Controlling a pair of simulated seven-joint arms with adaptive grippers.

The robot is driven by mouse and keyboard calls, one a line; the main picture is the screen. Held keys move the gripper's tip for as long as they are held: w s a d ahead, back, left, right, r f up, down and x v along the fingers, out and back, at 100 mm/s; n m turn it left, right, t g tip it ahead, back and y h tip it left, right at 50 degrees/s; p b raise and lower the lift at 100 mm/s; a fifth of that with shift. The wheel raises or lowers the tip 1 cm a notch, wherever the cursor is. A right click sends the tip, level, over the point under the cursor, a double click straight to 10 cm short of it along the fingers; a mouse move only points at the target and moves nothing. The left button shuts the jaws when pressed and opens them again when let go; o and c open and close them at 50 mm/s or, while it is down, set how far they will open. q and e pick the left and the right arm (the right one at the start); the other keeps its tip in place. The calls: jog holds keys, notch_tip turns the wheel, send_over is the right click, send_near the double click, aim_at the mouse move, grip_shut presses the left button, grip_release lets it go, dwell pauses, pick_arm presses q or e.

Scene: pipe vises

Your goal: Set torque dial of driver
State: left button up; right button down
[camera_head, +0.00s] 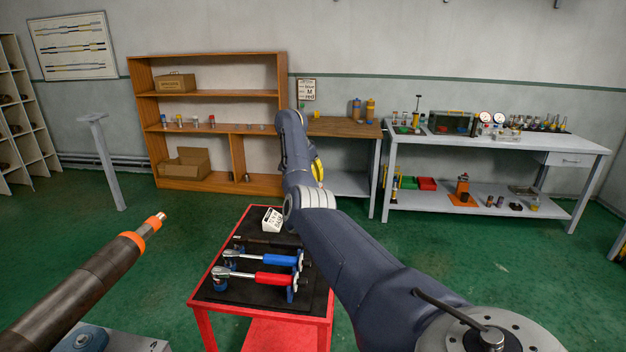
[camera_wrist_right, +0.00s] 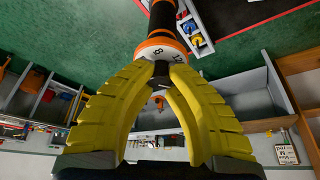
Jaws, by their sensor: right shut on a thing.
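The driver (camera_wrist_right: 162,25) shows in the right wrist view, with a dark handle, orange bands and a pale numbered dial ring (camera_wrist_right: 160,51). My right gripper (camera_wrist_right: 161,75), with yellow ribbed fingers, is shut on the driver at the dial end. The driver's upper end runs out of that view. In the head view my right arm reaches past the red cart (camera_head: 202,303), and only a bit of yellow finger (camera_head: 318,171) shows beside it. The driver is not visible there. My left gripper is not in view.
Red-handled (camera_head: 262,278) and blue-handled (camera_head: 265,259) wrenches lie on the cart, with a white label block (camera_head: 272,219) behind. A dark orange-banded tube (camera_head: 90,285) juts in at lower left. A wooden shelf (camera_head: 208,91) and a workbench (camera_head: 500,141) stand behind.

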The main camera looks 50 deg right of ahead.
jog(key=shift+m, duration=0.4)
jog(key=c, duration=1.2)
grip_release()
jog(key=shift+o, duration=0.2)
jog(key=v, duration=1.2)
jog(key=shift+w+d, duration=0.15)
